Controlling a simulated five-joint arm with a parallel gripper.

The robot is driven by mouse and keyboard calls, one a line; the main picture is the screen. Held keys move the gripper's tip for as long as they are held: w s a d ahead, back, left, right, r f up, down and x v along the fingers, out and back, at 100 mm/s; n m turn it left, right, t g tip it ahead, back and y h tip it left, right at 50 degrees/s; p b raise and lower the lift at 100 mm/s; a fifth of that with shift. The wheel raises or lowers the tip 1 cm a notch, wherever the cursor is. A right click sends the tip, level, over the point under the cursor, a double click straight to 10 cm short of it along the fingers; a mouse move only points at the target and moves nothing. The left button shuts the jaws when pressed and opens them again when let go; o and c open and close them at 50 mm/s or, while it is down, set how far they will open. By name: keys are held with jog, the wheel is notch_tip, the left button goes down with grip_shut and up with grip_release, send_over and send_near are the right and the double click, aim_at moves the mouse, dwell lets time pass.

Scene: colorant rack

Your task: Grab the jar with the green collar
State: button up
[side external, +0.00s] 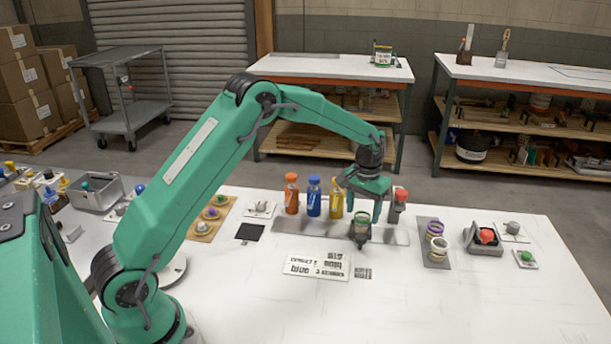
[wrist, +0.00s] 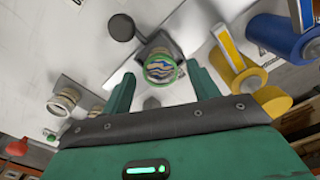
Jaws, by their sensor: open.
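The jar with the green collar (wrist: 160,66) shows in the wrist view with its round, multicolored top facing the camera. It lies between the two fingers of my gripper (wrist: 158,76), with a visible gap to each finger. In the side view my gripper (side external: 364,208) points down over the middle of the table, and the jar (side external: 361,228) is below and between the fingers, partly hidden by them. My gripper is open. I cannot tell how deep the jar sits between the fingers.
Orange (side external: 291,194), blue (side external: 314,197) and yellow (side external: 336,199) bottles stand close left of my gripper. A red-capped bottle (side external: 400,200) is close right. A purple-collared jar (side external: 436,228) and a pale jar (side external: 438,248) stand further right.

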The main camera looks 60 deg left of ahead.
aim_at(362, 217)
jog(key=shift+f, duration=1.6)
jog(key=shift+c, duration=0.2)
jog(key=c, duration=1)
